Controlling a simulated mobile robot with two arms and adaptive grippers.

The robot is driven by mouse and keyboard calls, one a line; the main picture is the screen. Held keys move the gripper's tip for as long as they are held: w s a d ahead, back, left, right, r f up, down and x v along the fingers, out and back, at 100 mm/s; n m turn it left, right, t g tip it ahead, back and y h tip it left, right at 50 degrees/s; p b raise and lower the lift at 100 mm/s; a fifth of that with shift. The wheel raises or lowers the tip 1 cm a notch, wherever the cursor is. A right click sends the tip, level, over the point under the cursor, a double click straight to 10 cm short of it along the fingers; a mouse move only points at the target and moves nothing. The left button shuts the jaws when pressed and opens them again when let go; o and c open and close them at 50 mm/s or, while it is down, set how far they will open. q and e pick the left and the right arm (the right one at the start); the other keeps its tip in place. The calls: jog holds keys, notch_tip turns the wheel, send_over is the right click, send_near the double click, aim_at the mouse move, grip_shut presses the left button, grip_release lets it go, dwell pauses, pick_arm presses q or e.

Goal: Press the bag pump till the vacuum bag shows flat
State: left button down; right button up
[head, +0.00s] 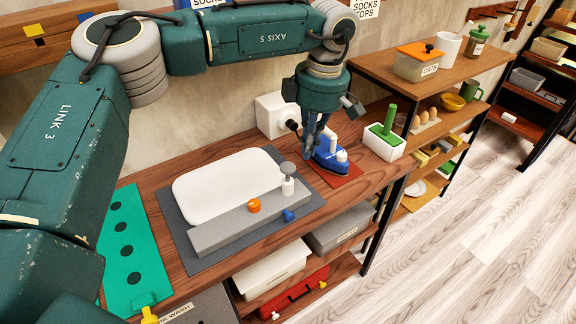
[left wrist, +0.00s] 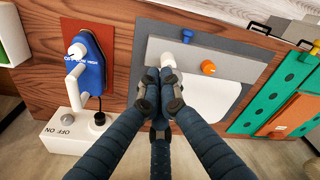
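The white vacuum bag (head: 230,180) lies on a dark grey mat and looks rounded and puffed. Along its front runs a grey bar (head: 220,232) with the bag pump (head: 288,186), a white post with a grey top. My left gripper (head: 308,155) hangs behind and right of the pump in the head view, its fingers drawn together and empty. In the left wrist view the fingertips (left wrist: 160,78) overlap the pump's lower edge (left wrist: 168,59); I cannot tell whether they touch. The bag (left wrist: 205,100) is partly hidden by a finger there. My right gripper is not in view.
An orange knob (head: 254,206) and a blue knob (head: 290,215) sit by the bar. A blue iron-like device (head: 330,157) on a red mat stands close right of the gripper. A white switch box (head: 275,115) is behind; a green-handled white block (head: 384,140) is farther right.

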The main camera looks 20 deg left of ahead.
pick_arm(q)
jog(key=r, duration=0.5)
jog(key=shift+d, duration=0.3)
dwell(0.4)
